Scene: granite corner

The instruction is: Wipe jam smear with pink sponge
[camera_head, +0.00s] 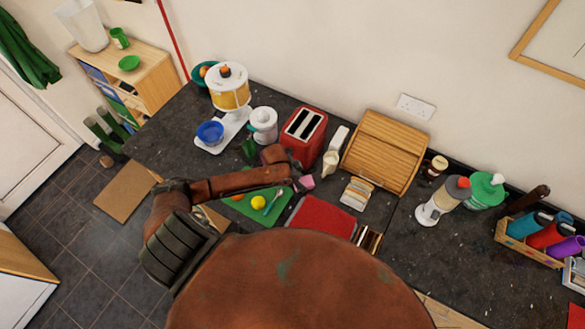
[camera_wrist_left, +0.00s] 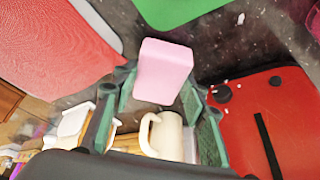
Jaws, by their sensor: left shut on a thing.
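The pink sponge (camera_head: 306,182) is a small block in my left gripper (camera_head: 296,182), over the dark granite counter. In the left wrist view the sponge (camera_wrist_left: 164,68) sits between the green-padded fingers of the gripper (camera_wrist_left: 158,92), which is shut on it. In the head view it lies between the green board and the cream jug. I cannot tell whether the sponge touches the counter. I cannot make out a jam smear in either view. My right gripper is not in view.
A red toaster (camera_head: 303,133) and a cream jug (camera_head: 331,163) stand behind the sponge. A green board (camera_head: 281,207) with fruit lies left, a red mat (camera_head: 322,217) in front. A toast rack (camera_head: 356,193) and wooden bread box (camera_head: 384,152) stand right. Some bare counter shows between them.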

